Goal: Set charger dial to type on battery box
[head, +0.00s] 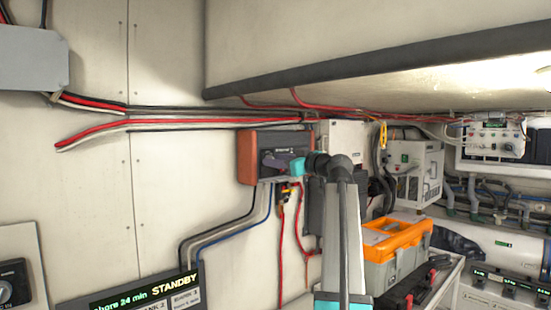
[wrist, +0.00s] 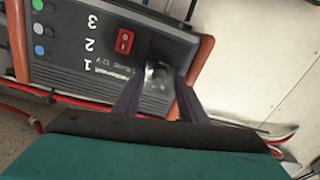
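The charger (head: 246,160) is a dark box with orange ends on the wall. In the wrist view the charger face (wrist: 75,50) appears turned over, with the numbers 1, 2 and 3, several coloured lights and a red rocker switch. The dial (wrist: 158,74) shows a silvery patch in a dark recess. My gripper (wrist: 160,92) has its two dark fingers apart, one on each side of the dial. Whether they touch it is unclear. In the head view my gripper (head: 282,164) is at the charger's front. I cannot make out a battery box label.
Red, black and blue cables run along the wall (head: 165,200). A grey toolbox with an orange lid (head: 392,240) stands to the right of my arm. A STANDBY display (head: 150,290) is at lower left. A sloping overhead panel (head: 380,40) spans the top.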

